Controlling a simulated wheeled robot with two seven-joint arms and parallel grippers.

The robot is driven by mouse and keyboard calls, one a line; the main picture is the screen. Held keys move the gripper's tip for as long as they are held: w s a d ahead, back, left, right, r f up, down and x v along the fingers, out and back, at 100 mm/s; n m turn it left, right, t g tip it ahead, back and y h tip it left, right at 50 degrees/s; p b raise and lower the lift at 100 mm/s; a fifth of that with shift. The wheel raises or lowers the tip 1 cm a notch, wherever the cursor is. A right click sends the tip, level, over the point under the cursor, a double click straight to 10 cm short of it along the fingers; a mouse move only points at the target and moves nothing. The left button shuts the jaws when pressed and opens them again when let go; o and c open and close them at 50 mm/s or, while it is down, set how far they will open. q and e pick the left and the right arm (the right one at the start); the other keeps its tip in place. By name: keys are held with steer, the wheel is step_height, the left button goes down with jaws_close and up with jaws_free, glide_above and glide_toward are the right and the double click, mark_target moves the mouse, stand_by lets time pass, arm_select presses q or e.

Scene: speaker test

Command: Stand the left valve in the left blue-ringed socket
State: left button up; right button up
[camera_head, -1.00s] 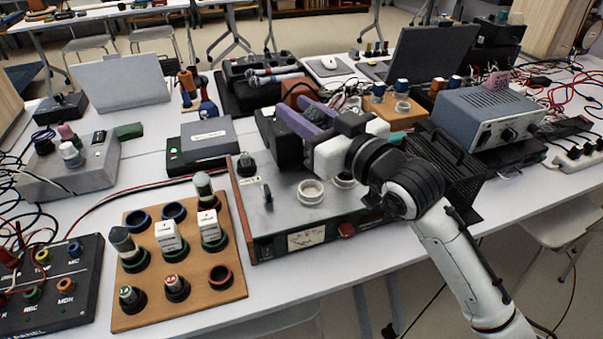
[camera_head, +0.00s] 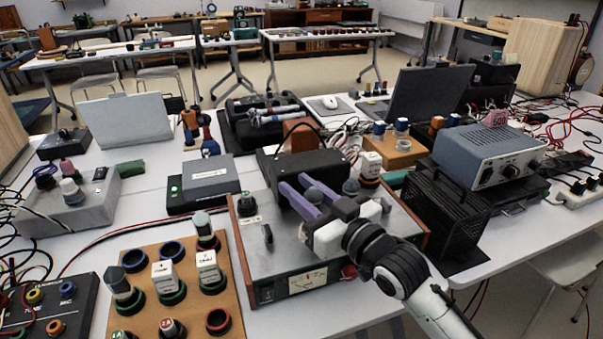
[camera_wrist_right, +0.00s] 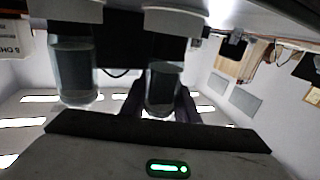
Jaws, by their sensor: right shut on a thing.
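My right gripper (camera_head: 297,185), with purple fingers, is low over the grey amplifier (camera_head: 262,265). In the right wrist view, which is upside down, its dark fingers (camera_wrist_right: 160,100) are shut around the left valve (camera_wrist_right: 163,85), a clear glass tube with a dark inside. The right valve (camera_wrist_right: 75,75) stands beside it, apart from the fingers. I cannot tell whether the held valve touches its white seat. On the wooden board (camera_head: 190,318), the left blue-ringed socket (camera_head: 134,262) and the right blue-ringed socket (camera_head: 172,251) are empty. My left gripper is out of view.
Other valves and white boxes (camera_head: 163,276) stand in green-ringed sockets on the board, close to the blue ones. A black box (camera_head: 285,163) on the amplifier is just behind my gripper. A black vented case (camera_head: 440,215) stands to the right.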

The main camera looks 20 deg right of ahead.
steer(key=shift+f, duration=0.4)
steer(key=shift+f, duration=0.15)
steer(key=o, duration=1.1)
steer(key=shift+c, duration=0.2)
